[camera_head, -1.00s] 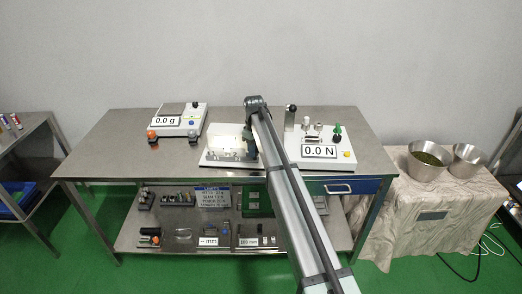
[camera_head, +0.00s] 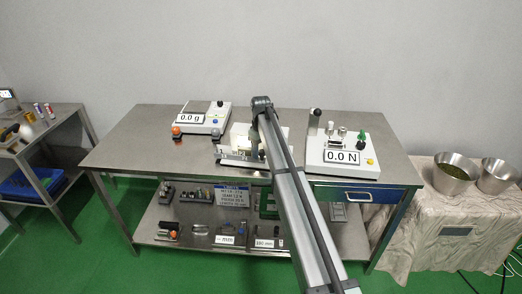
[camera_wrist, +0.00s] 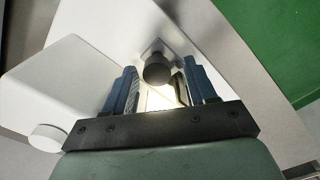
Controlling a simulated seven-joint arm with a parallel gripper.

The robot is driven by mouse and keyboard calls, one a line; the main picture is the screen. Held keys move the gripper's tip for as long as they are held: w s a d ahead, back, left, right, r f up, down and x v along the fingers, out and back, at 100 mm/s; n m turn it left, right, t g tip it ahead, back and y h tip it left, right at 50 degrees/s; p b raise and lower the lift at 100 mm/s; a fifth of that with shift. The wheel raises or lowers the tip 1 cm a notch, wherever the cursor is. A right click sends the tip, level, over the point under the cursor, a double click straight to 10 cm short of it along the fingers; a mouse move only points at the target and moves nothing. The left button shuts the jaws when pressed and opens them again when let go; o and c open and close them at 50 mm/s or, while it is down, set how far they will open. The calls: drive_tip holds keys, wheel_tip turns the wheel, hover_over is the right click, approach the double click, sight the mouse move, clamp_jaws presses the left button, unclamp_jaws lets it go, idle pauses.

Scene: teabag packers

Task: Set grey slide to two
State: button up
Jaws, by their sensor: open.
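The middle device (camera_head: 281,135) is a white unit with a lit panel and a small marked strip along its front edge, on the bench. My gripper (camera_wrist: 160,88) is at this device, mostly hidden behind my arm in the head view. In the wrist view its two blue fingers are apart, with a dark round knob (camera_wrist: 157,70) on a small grey square plate showing between them. I cannot tell whether the fingers touch the knob. I cannot make out the grey slide for certain, nor read its setting; the knob may belong to it.
In the wrist view white housings and a white round knob (camera_wrist: 47,138) lie left of the fingers. The bench's left part is clear.

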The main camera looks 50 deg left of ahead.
drive_tip(key=shift+r, duration=0.15)
wheel_tip(320, 180, up, 14)
drive_tip(key=shift+f, duration=0.2)
idle(0.4)
idle(0.6)
